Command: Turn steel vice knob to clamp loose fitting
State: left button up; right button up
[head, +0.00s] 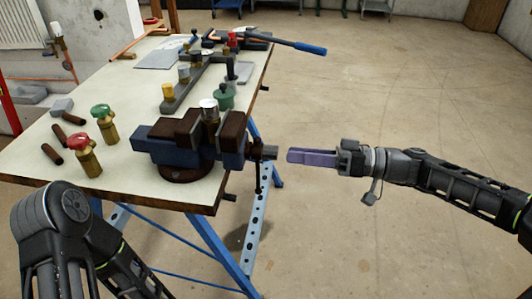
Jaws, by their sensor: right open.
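A blue vice (160,152) with brown jaw blocks is mounted on the bench's near right corner. A brass fitting with a silver cap (209,108) stands upright between its jaws. My right gripper (292,157) has purple fingers and points left at the knob's height. It is open and appears empty, with a small visible gap to the knob. My left arm enters at the lower left; its gripper is out of view.
Red-capped (86,158) and green-capped (105,124) valves and brown pipe pieces stand or lie on the left of the bench (120,185). A grey rack (185,88) holds fittings behind the vice. A blue-handled tool (309,48) overhangs the far right edge.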

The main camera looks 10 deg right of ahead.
aim_at(262, 152)
jog(key=b+x, duration=0.1)
jog(key=x, duration=0.3)
jog(key=shift+a, duration=0.35)
jog(key=shift+c, duration=0.4)
grip_shut()
jog(key=shift+w, duration=0.1)
